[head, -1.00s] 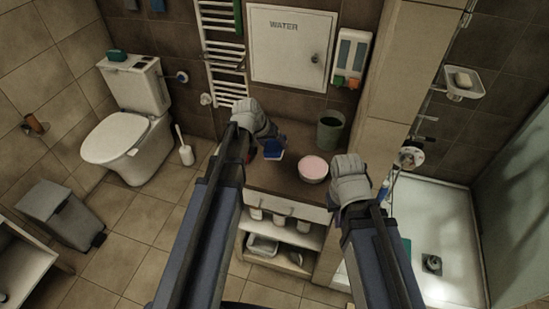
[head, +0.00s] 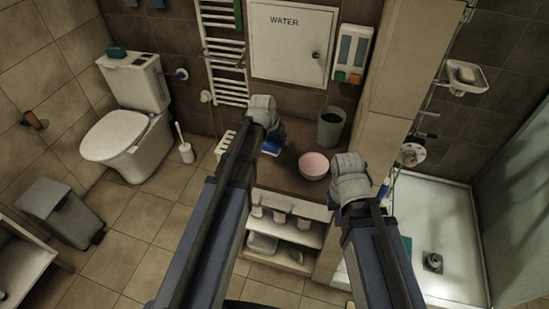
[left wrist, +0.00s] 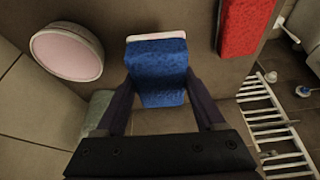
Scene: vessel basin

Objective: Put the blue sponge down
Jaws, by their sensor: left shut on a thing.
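The blue sponge (head: 272,146) is at the end of my left gripper (head: 268,135), over the brown counter (head: 290,184). In the left wrist view the sponge (left wrist: 158,75) sits between the two fingers of the left gripper (left wrist: 161,92), which are shut on it; a pale strip shows along its far edge. I cannot tell whether its underside touches the counter. My right gripper (head: 352,205) is beside the counter's right edge. Its fingers are hidden, so its opening does not show.
A pink bowl (head: 314,166) stands right of the sponge, with a dark green cup (head: 330,128) behind it. A red block (left wrist: 247,22) lies near the counter edge in the left wrist view. A white towel radiator (head: 222,60) is behind. Bare counter lies between bowl and sponge.

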